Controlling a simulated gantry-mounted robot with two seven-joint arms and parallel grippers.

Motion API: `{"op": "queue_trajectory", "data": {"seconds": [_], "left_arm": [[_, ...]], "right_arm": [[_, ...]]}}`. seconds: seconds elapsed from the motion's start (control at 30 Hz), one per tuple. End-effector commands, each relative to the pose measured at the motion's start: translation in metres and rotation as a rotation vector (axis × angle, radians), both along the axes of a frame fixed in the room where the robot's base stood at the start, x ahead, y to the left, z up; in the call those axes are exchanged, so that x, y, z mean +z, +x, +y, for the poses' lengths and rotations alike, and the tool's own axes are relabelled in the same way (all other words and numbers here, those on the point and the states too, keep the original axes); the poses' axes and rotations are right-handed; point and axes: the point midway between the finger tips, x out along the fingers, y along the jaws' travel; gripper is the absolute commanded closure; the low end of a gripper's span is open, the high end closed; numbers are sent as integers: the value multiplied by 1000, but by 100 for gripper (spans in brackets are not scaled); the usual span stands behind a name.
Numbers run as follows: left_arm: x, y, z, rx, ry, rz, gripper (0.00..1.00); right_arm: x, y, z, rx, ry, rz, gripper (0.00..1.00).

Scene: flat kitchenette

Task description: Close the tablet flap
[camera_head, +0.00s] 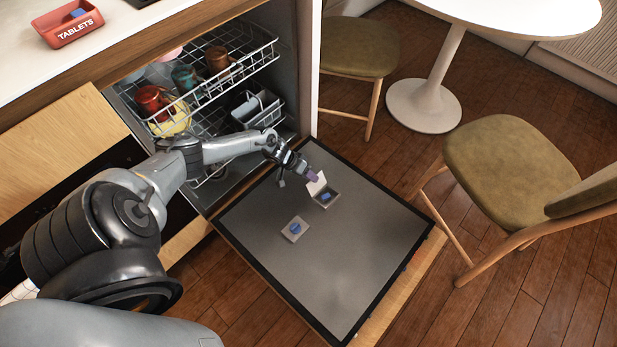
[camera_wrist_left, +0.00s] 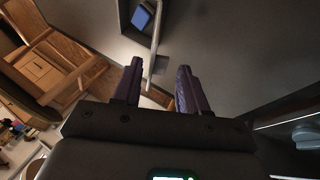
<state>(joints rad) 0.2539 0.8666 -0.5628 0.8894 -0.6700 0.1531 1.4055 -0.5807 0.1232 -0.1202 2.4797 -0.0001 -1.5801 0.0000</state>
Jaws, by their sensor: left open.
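The tablet compartment (camera_head: 327,203) is set in the inner face of the lowered dishwasher door, with a blue tablet (camera_head: 327,196) inside. My left gripper (camera_head: 312,176) is at the flap's upper end. In the left wrist view the open purple fingers (camera_wrist_left: 156,78) stand either side of the flap (camera_wrist_left: 154,62), which shows nearly edge-on. Whether a finger touches it I cannot tell. The blue tablet also shows there (camera_wrist_left: 142,16). My right gripper is out of view.
The upper rack (camera_head: 215,85) holds mugs. A red TABLETS box (camera_head: 68,24) stands on the counter. Chairs (camera_head: 510,165) and a round table (camera_head: 520,12) stand right of the door.

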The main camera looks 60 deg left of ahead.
Motion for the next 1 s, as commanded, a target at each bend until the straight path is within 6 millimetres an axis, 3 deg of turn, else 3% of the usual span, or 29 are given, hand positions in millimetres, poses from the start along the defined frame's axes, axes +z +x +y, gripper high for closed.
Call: {"op": "queue_trajectory", "data": {"seconds": [0.3, 0.6, 1.0], "left_arm": [[-1, 1, 0, 0, 0, 0, 57], [-1, 0, 0, 0, 1, 0, 100], [0, 0, -1, 1, 12, 6, 100]], "right_arm": [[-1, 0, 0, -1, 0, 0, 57], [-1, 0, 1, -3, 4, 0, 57], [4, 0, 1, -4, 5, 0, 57]]}}
